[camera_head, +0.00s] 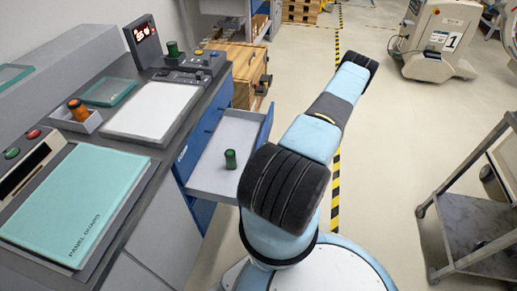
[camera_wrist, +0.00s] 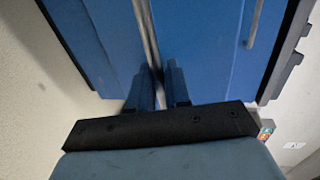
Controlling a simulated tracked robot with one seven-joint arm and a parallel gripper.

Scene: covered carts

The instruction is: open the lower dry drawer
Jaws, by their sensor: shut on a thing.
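In the wrist view my gripper (camera_wrist: 158,84) is shut on a slim metal bar handle (camera_wrist: 148,35), with one dark blue finger on each side of it. The handle runs along a blue front (camera_wrist: 110,40). In the head view a grey-walled drawer (camera_head: 240,127) stands pulled out from the blue cabinet (camera_head: 200,130), with a green cylinder (camera_head: 231,159) upright inside. My arm hides my gripper and part of this drawer's front there. I cannot tell which drawer level the held handle belongs to.
A second bar handle (camera_wrist: 254,24) shows in the wrist view. In the head view the worktop carries a teal panel guard (camera_head: 75,205) and an orange-capped jar (camera_head: 78,109). A grey cart (camera_head: 475,225) stands at right. Floor between cart and my arm is clear.

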